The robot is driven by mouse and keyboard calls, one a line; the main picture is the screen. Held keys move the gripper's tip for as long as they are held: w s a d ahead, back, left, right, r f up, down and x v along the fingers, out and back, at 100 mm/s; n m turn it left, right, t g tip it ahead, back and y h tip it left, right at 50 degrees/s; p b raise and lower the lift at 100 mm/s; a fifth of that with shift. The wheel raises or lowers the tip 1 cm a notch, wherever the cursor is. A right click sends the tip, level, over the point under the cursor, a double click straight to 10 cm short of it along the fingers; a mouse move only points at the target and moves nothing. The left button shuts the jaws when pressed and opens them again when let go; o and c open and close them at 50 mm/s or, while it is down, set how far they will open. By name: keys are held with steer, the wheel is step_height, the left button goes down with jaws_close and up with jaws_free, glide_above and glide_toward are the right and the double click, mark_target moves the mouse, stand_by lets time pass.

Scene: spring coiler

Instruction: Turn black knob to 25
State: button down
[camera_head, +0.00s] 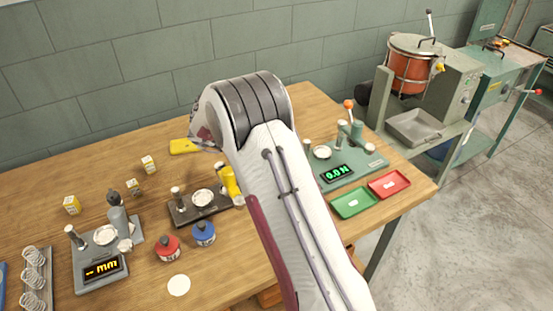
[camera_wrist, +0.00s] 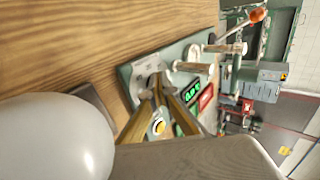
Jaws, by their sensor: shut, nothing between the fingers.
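A dark round knob (camera_head: 112,197) tops a grey post on the grey measuring device (camera_head: 84,284) at the left in the head view. It looks like the black knob, but any marks on it are too small to read. The device's display (camera_head: 101,270) shows dashes and "mm" in orange. My gripper (camera_wrist: 157,83) shows in the wrist view with its fingertips together and nothing between them. It is in front of the green device (camera_wrist: 128,82), and contact cannot be told. In the head view my arm hides the gripper.
The green device (camera_head: 326,186) reads 0.0 N, beside green (camera_head: 340,212) and red (camera_head: 376,193) trays. Springs (camera_head: 35,278) stand at far left.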

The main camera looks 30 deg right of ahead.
steer(key=shift+w+d, duration=0.45)
steer(key=shift+d, duration=0.25)
stand_by(0.6)
steer(key=shift+s, duration=0.25)
steer(key=shift+s+a+f, duration=0.15)
steer(key=shift+s+f, duration=0.15)
steer(key=shift+s, duration=0.5)
steer(key=shift+a, duration=0.1)
steer(key=w+v, duration=0.1)
steer(key=v, duration=1.1)
steer(key=shift+a+r, duration=0.25)
steer(key=shift+r, duration=0.05)
